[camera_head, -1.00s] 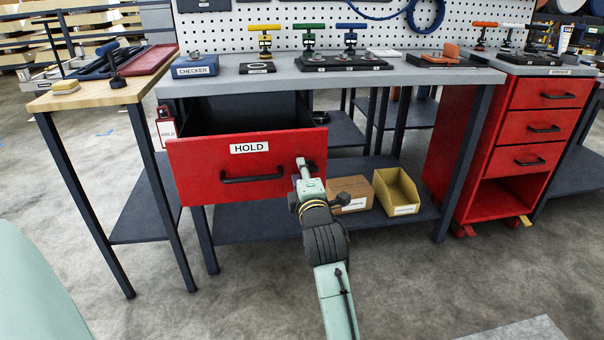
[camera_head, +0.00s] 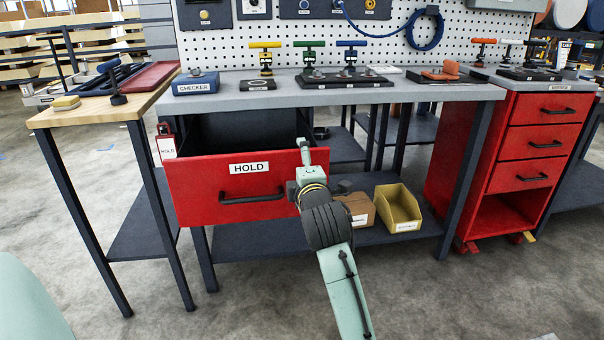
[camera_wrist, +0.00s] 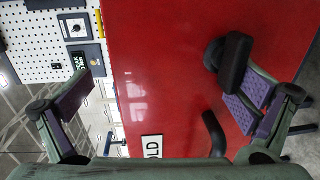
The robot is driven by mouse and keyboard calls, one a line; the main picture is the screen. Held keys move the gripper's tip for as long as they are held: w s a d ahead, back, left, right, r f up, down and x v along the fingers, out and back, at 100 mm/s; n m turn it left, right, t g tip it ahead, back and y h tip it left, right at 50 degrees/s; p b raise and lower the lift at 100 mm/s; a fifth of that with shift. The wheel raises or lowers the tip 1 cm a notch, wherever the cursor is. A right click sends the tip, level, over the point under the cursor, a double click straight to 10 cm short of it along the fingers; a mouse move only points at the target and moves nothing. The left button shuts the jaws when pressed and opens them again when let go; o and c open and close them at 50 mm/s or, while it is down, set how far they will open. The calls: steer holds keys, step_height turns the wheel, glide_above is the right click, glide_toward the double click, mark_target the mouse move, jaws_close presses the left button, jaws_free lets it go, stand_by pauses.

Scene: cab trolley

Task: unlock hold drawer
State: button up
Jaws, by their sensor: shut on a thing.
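The red HOLD drawer (camera_head: 200,200) stands pulled out under the grey bench, its dark inside showing. Its black handle (camera_head: 252,197) is left of my gripper (camera_head: 304,152), which is at the upper right corner of the drawer front. In the wrist view the red front (camera_wrist: 170,50) fills the middle, with the black handle (camera_wrist: 214,132) below. A black rounded piece (camera_wrist: 235,62) lies against the right finger. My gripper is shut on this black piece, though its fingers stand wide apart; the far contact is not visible. A red HOLD tag (camera_head: 166,142) hangs at the bench's left end.
The grey bench top (camera_head: 220,98) holds a blue CHECKER box (camera_head: 195,84) and T-handled tools. A yellow bin (camera_head: 398,207) and a brown box (camera_head: 357,209) stand on the lower shelf. A red drawer cabinet (camera_head: 480,170) is at right. A wooden-topped table (camera_head: 90,112) adjoins left.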

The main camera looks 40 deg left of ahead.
steer(key=shift+d+r, duration=0.25)
steer(key=shift+r, duration=0.65)
steer(key=shift+c, duration=0.3)
steer(key=shift+o, duration=0.3)
steer(key=shift+s+d+r, duration=0.1)
steer(key=shift+s+d, duration=0.2)
steer(key=shift+v, duration=1.75)
steer(key=shift+c, duration=0.2)
steer(key=shift+s+d+f, duration=0.3)
steer(key=shift+d+f, duration=0.15)
steer(key=shift+c, duration=1.3)
steer(key=shift+b+v, duration=0.3)
steer(key=shift+v, duration=0.85)
steer(key=shift+c, duration=0.8)
steer(key=shift+v, duration=0.9)
steer(key=c, duration=0.7)
steer(key=shift+s+d+f, duration=0.2)
steer(key=shift+s+d, duration=0.35)
steer(key=shift+s, duration=0.05)
steer(key=shift+s+d+f, duration=0.2)
steer(key=shift+s+d, duration=0.3)
steer(key=shift+s, duration=0.05)
